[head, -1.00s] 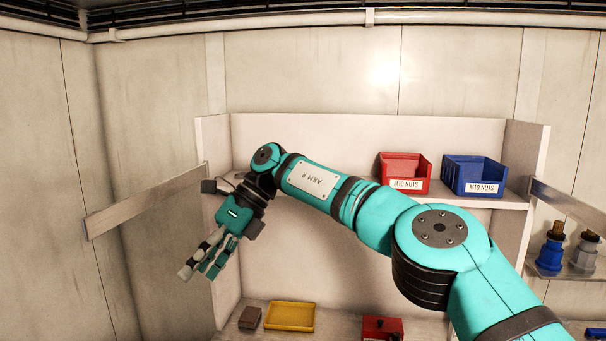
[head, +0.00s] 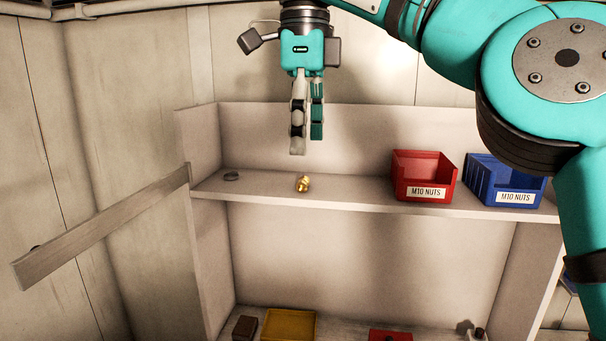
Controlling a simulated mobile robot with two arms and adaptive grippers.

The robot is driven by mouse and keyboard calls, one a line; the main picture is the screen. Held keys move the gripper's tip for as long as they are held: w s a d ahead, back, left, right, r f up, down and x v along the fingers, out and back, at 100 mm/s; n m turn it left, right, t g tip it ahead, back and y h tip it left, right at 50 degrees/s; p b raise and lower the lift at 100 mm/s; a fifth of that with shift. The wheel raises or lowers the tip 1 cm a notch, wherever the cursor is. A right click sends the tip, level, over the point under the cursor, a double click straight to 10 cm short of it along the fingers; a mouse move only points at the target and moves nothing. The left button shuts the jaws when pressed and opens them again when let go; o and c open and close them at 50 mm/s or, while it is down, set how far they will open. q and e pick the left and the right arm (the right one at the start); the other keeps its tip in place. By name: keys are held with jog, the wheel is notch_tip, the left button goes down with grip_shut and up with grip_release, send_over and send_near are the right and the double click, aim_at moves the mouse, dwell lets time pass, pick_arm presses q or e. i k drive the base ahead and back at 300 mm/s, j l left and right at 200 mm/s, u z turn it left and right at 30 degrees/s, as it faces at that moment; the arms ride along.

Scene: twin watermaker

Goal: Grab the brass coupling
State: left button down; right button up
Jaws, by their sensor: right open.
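The brass coupling (head: 303,183) is a small gold-coloured piece lying on the upper shelf (head: 350,199), left of the red bin. My right gripper (head: 306,146) is above it, pointing straight down, with its fingertips a short way over the coupling and not touching it. It is seen nearly side-on, and it is open with nothing in it. My left gripper is not in the head view.
A small dark disc (head: 231,177) lies on the shelf to the left. A red bin (head: 422,178) and a blue bin (head: 505,183), both labelled M10 NUTS, stand to the right. Below are a yellow tray (head: 288,326) and a dark block (head: 245,328).

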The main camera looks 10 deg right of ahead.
aim_at(302, 186)
jog(key=i+l, duration=0.15)
jog(key=i, duration=0.35)
jog(key=i+l, duration=0.15)
jog(key=i, duration=0.35)
